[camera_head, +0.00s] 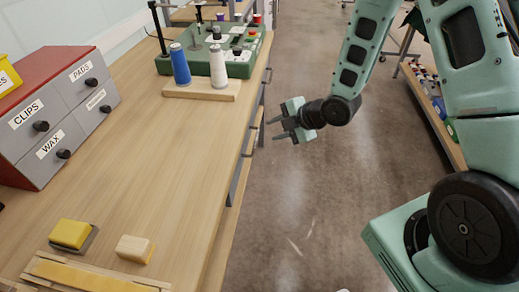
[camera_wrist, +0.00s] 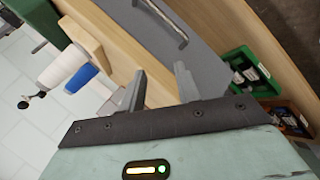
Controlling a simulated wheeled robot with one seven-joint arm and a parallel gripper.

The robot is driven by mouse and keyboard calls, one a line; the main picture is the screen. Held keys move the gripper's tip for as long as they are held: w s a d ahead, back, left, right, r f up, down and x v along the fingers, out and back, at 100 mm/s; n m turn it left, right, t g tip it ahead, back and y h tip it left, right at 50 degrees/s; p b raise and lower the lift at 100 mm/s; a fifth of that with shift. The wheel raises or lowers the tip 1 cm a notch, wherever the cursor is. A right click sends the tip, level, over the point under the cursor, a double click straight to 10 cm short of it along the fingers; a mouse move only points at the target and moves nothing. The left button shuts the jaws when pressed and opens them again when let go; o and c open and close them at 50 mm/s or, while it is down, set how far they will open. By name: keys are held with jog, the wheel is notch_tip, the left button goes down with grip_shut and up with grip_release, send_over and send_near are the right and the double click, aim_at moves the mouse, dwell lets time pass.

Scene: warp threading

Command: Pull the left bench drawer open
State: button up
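The wooden bench (camera_head: 190,140) runs along the left of the head view, with drawer handles along its right edge. One bar handle (camera_head: 248,142) is near my gripper (camera_head: 276,129), which hangs in the air just right of the bench edge. In the wrist view a grey drawer front (camera_wrist: 207,62) with a metal bar handle (camera_wrist: 168,22) lies beyond my fingertips (camera_wrist: 160,82). The fingers are apart and empty, not touching the handle. I cannot tell whether this is the left drawer. No drawer visibly sticks out.
Blue (camera_head: 180,64) and white (camera_head: 218,66) spools stand on a wooden block on the bench, before a green machine (camera_head: 205,48). A grey drawer box (camera_head: 60,115) stands at left. Green (camera_wrist: 248,70) and orange (camera_wrist: 290,117) bins sit below the bench.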

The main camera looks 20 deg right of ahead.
jog(key=s+d+f+n+t+y+b, duration=0.4)
jog(key=d+f+n+t, duration=0.1)
jog(key=d+f, duration=0.45)
jog(key=p+x, duration=0.2)
jog(key=x, duration=1.6)
jog(key=shift+s+a+f, duration=0.15)
jog(key=shift+s+a, duration=0.1)
grip_shut()
